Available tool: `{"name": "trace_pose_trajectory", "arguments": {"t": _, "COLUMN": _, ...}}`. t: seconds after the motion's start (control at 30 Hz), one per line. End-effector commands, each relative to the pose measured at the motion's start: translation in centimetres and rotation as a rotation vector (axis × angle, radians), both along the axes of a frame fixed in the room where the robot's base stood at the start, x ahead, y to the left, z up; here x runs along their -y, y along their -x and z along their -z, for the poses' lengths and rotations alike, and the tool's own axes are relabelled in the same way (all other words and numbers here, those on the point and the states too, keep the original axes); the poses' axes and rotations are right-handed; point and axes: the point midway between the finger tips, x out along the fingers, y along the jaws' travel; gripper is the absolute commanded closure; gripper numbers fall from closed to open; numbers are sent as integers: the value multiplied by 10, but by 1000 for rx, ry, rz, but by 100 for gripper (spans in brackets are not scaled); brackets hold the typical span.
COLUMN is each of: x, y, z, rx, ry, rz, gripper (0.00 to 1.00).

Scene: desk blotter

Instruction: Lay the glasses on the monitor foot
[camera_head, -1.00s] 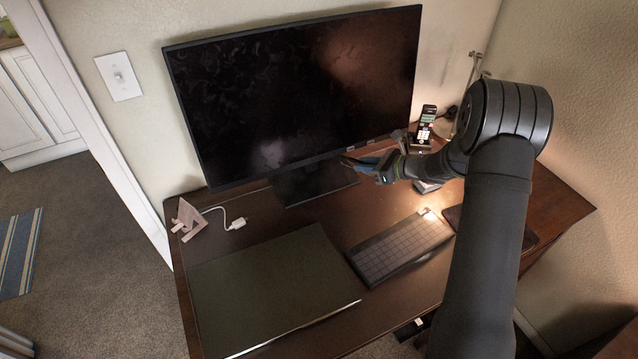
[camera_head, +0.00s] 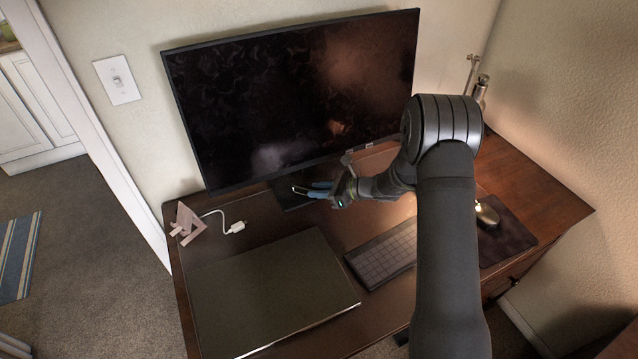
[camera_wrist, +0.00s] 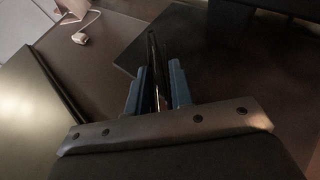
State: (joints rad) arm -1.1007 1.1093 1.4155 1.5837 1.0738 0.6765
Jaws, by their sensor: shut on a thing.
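My gripper (camera_head: 318,189) is in front of the monitor's lower edge, over the monitor foot (camera_head: 285,198). Its blue fingers, which also show in the wrist view (camera_wrist: 158,72), are shut on the glasses (camera_wrist: 153,48). The glasses show there as a thin dark shape standing up between the fingers. In the head view only a small light-edged bit of the glasses (camera_head: 298,190) shows past the fingertips. The foot is a dark flat plate, on the right in the wrist view (camera_wrist: 195,50). My gripper hides part of it in the head view. I cannot tell the height above it.
The monitor (camera_head: 290,95) rises close behind my gripper. A large dark flat panel (camera_head: 270,290) lies at the front left, with a keyboard (camera_head: 385,255) beside it. A white plug (camera_head: 236,227) and a wooden piece (camera_head: 186,222) lie left. A mouse (camera_head: 487,213) is on the right.

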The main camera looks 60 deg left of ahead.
Motion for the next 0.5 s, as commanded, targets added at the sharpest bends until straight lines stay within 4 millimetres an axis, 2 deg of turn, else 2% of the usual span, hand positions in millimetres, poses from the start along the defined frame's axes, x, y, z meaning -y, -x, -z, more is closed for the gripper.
{"name": "trace_pose_trajectory", "arguments": {"t": 0.37, "x": 0, "y": 0, "z": 4, "rx": 0, "ry": 0, "rz": 1, "gripper": 100}}
{"name": "trace_pose_trajectory", "arguments": {"t": 0.4, "x": 0, "y": 0, "z": 4, "rx": 0, "ry": 0, "rz": 1, "gripper": 73}}
{"name": "trace_pose_trajectory", "arguments": {"t": 0.5, "x": 0, "y": 0, "z": 4, "rx": 0, "ry": 0, "rz": 1, "gripper": 57}}
